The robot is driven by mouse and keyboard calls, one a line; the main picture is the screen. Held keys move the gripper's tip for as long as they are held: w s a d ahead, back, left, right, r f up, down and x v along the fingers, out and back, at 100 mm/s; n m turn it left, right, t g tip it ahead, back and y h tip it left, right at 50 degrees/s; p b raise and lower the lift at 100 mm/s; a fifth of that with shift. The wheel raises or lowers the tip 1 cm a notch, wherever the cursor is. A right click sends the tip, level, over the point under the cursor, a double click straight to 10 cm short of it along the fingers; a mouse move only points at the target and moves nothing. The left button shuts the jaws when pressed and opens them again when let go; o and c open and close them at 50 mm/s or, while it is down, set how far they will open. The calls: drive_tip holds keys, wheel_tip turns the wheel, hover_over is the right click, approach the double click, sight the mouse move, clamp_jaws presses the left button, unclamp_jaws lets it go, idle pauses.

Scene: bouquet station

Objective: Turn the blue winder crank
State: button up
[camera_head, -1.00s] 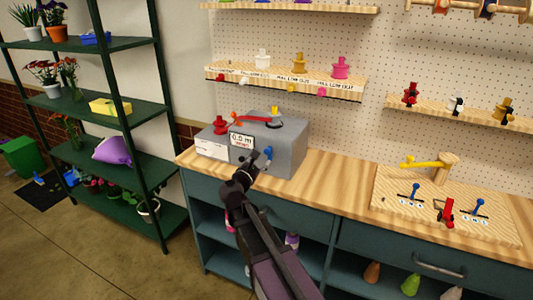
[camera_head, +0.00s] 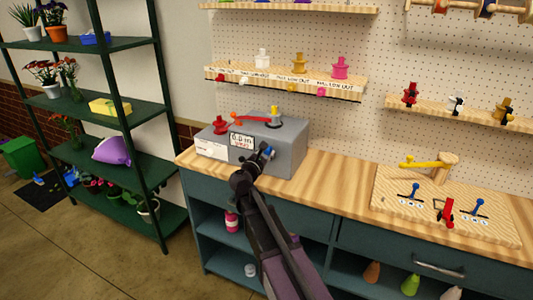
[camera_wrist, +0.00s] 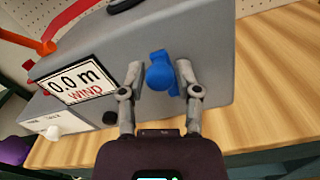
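The blue winder crank (camera_head: 267,152) sits on the front of the grey winder box (camera_head: 288,158) on the bench. In the wrist view the crank's round blue knob (camera_wrist: 160,74) shows, with more blue parts behind it. My gripper (camera_wrist: 160,80) is open, its two grey fingers on either side of the knob. A small gap shows left of the knob; contact on the right I cannot tell. In the head view my gripper (camera_head: 251,166) is at the crank and partly hides it. The box's display (camera_wrist: 75,83) reads 0.0 m with WIND below.
A red and orange lever (camera_head: 236,118) and a yellow knob (camera_head: 275,111) are on the box top. A wooden board with levers (camera_head: 440,207) lies on the bench to the right. The bench top (camera_head: 330,180) between is clear. A pegboard with shelves stands behind.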

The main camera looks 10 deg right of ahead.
clamp_jaws()
drive_tip(key=shift+s+d+m, duration=0.1)
drive_tip(key=shift+m, duration=0.2)
